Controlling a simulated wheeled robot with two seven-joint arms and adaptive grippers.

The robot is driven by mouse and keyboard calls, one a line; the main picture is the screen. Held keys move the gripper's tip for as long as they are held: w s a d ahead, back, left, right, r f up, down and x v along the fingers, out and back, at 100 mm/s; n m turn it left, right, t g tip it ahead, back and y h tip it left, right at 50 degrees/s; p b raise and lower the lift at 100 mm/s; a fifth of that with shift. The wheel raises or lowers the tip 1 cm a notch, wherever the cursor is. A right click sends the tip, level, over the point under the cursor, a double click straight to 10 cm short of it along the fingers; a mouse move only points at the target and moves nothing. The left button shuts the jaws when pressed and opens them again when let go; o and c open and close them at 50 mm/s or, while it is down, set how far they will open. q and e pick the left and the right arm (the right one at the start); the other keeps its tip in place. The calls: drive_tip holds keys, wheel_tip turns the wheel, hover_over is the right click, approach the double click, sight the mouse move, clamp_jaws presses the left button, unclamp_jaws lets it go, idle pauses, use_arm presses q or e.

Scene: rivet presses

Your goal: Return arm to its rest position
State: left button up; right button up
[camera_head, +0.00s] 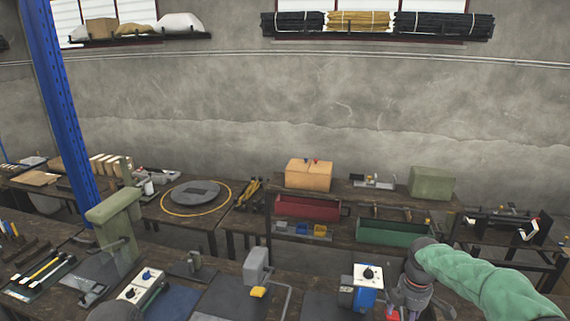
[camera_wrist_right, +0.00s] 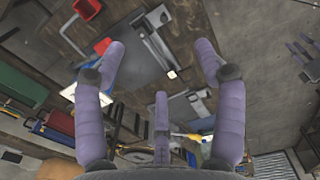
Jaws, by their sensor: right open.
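My right arm, in a green sleeve, comes in from the right in the head view, with its dark wrist low near the front workbench. My right gripper (camera_wrist_right: 161,60) shows in the right wrist view with its purple fingers spread wide and nothing between them. In the head view its fingers are mostly hidden or cut off by the bottom edge. A grey press (camera_head: 257,268) with a yellow part (camera_head: 258,292) stands on the front bench, left of the wrist. A green press (camera_head: 115,215) stands further left. My left gripper is not in view.
A blue box with a white control face (camera_head: 367,275) stands close left of my right wrist. Behind are a red bin (camera_head: 306,207), a green bin (camera_head: 394,233) and a cardboard box (camera_head: 309,174). A blue post (camera_head: 58,110) rises at left. Air above the benches is clear.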

drive_tip(key=s+a+f+m+y+b, duration=0.1)
drive_tip(key=s+a+f+m+b, duration=0.3)
drive_tip(key=f, duration=0.6)
drive_tip(key=a+f+m+y+b, duration=0.15)
drive_tip(key=a+f, duration=0.35)
drive_tip(key=f, duration=0.6)
drive_tip(key=s+a+f+m+y+b, duration=0.15)
drive_tip(key=a+f+b, duration=0.3)
drive_tip(key=f, duration=0.55)
drive_tip(key=s+a+f+m+b, duration=0.4)
drive_tip(key=s+f+m, duration=0.1)
drive_tip(key=s+f, duration=0.4)
drive_tip(key=s+a+f+m+b, duration=0.4)
drive_tip(key=s+a+f+m, duration=0.1)
drive_tip(key=s+f, duration=0.5)
drive_tip(key=shift+a+f+m+b, duration=0.2)
drive_tip(key=shift+f+m+b, duration=0.05)
drive_tip(key=shift+m+b, duration=0.15)
